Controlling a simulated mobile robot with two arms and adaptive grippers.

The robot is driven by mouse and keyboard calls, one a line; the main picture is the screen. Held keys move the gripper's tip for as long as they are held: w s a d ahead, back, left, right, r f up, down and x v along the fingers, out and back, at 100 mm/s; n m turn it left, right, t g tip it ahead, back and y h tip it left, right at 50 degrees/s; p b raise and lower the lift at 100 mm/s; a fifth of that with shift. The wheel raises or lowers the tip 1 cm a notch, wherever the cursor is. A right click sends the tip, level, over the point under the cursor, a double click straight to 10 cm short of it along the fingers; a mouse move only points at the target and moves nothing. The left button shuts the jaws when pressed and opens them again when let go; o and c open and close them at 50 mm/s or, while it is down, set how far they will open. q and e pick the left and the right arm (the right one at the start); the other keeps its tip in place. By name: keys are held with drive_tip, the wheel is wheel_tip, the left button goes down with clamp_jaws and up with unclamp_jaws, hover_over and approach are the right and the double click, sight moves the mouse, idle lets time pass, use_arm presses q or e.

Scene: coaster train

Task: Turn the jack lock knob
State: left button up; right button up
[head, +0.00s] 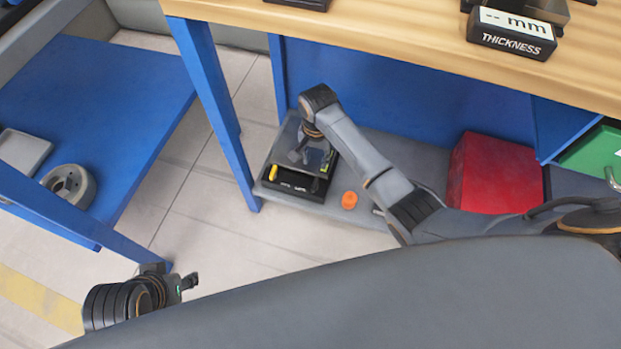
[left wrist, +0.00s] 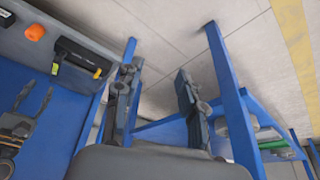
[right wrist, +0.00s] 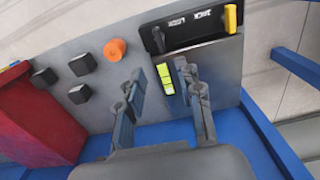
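The jack lock knob is a yellow handle (right wrist: 231,18) at one end of a black panel (right wrist: 197,50) marked "JACK LOCK" in the right wrist view. In the head view the yellow knob (head: 273,171) is at the left end of the black panel (head: 294,184), on the low grey shelf. The knob also shows in the left wrist view (left wrist: 97,74). My right gripper (right wrist: 164,92) is open and empty, its fingers pointing toward the shelf beside the panel, apart from the knob. My left gripper (left wrist: 157,78) is open and empty, away from the panel; in the head view it is at lower left (head: 190,281).
An orange knob (right wrist: 114,50) and several black knobs (right wrist: 83,64) stand beside the panel. A yellow-green marked piece (right wrist: 165,78) lies beyond my right fingers. A blue table leg (head: 215,105) rises left of the panel.

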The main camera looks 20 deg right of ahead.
sight(316, 183)
use_arm(q)
drive_tip(key=w+d+r+t+h+b, duration=0.1)
drive_tip(key=w+d+r+t+b, duration=0.1)
drive_tip(key=w+r+t, duration=0.3)
drive_tip(key=w+d+r+t+h+b, duration=0.1)
drive_tip(key=w+d+t, duration=0.15)
drive_tip(key=w, duration=0.45)
use_arm(e)
wheel_tip(316, 183, down, 7)
drive_tip(key=shift+s+f, duration=0.1)
drive_tip(key=shift+f, duration=0.1)
wheel_tip(316, 183, down, 3)
drive_tip(key=shift+f+b, duration=0.15)
drive_tip(key=shift+b, duration=0.8)
wheel_tip(316, 183, down, 2)
drive_tip(key=shift+f+b, duration=0.2)
drive_tip(key=shift+b, duration=0.45)
use_arm(q)
drive_tip(key=w+d+r+t+h, duration=0.1)
drive_tip(key=r+t, duration=0.3)
drive_tip(key=r, duration=0.3)
drive_tip(key=w+d+r+t+h, duration=0.1)
drive_tip(key=w+r+t+h, duration=0.1)
drive_tip(key=r+t, duration=0.3)
drive_tip(key=shift+w+d+r+m, duration=0.25)
drive_tip(key=shift+d+r+m, duration=0.15)
drive_tip(key=shift+r, duration=0.8)
use_arm(e)
drive_tip(key=shift+f, duration=0.15)
clamp_jaws()
